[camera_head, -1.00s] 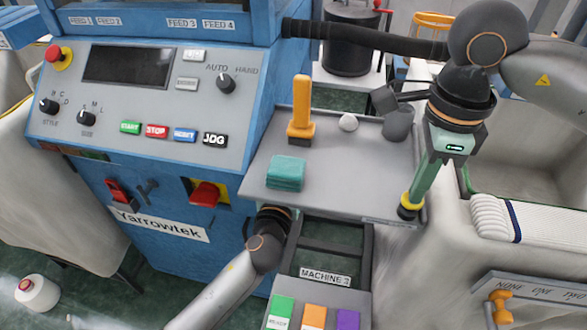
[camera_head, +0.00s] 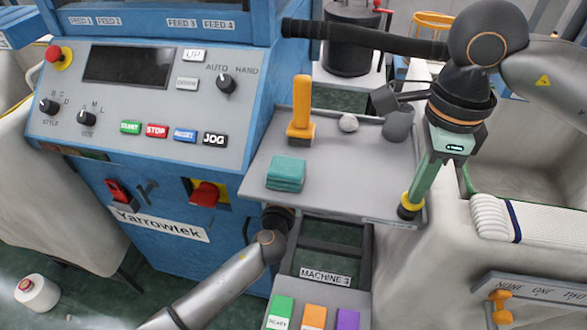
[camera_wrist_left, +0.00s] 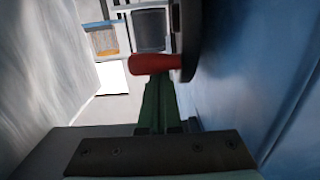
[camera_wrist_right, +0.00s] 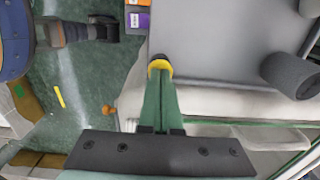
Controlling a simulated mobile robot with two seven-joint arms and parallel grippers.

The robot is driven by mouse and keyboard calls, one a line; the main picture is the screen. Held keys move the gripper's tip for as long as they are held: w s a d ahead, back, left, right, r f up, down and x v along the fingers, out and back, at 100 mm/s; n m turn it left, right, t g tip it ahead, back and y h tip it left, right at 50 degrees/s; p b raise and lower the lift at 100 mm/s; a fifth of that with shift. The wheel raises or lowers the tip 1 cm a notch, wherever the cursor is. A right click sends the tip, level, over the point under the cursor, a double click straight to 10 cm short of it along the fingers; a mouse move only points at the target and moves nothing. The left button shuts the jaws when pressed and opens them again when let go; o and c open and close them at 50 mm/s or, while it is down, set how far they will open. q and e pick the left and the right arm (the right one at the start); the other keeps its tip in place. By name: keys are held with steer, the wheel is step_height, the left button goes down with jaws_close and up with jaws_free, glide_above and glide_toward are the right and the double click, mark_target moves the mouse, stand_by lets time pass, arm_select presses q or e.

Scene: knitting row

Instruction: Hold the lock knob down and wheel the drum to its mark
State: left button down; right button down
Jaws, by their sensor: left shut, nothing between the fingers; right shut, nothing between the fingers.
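A yellow knob with a black base (camera_head: 410,205) stands at the front right corner of the grey tray. My right gripper (camera_head: 415,192) is shut with its fingertips at the top of this knob; how far down the knob sits cannot be told. The knob also shows at the fingertips in the right wrist view (camera_wrist_right: 159,67). My left gripper (camera_wrist_left: 160,85) is shut and empty, hidden under the tray in the head view. In the left wrist view a red handle (camera_wrist_left: 155,63) on the edge of a dark round part (camera_wrist_left: 190,45) lies just beyond its fingertips. I see no drum mark.
The grey tray (camera_head: 345,180) carries a yellow-handled tool (camera_head: 301,105), a teal block (camera_head: 286,173), a pale ball (camera_head: 348,122) and a grey cylinder (camera_head: 397,124). The blue machine (camera_head: 150,185) stands close on the left, with a red switch handle (camera_head: 204,194).

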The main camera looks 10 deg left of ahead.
arm_select(q)
steer(key=shift+f, duration=0.1)
steer(key=shift+s+f, duration=0.35)
steer(key=shift+f, duration=0.45)
steer(key=shift+s+f, duration=0.3)
steer(key=shift+f, duration=0.5)
steer(key=shift+s+f, duration=0.35)
steer(key=shift+f, duration=0.45)
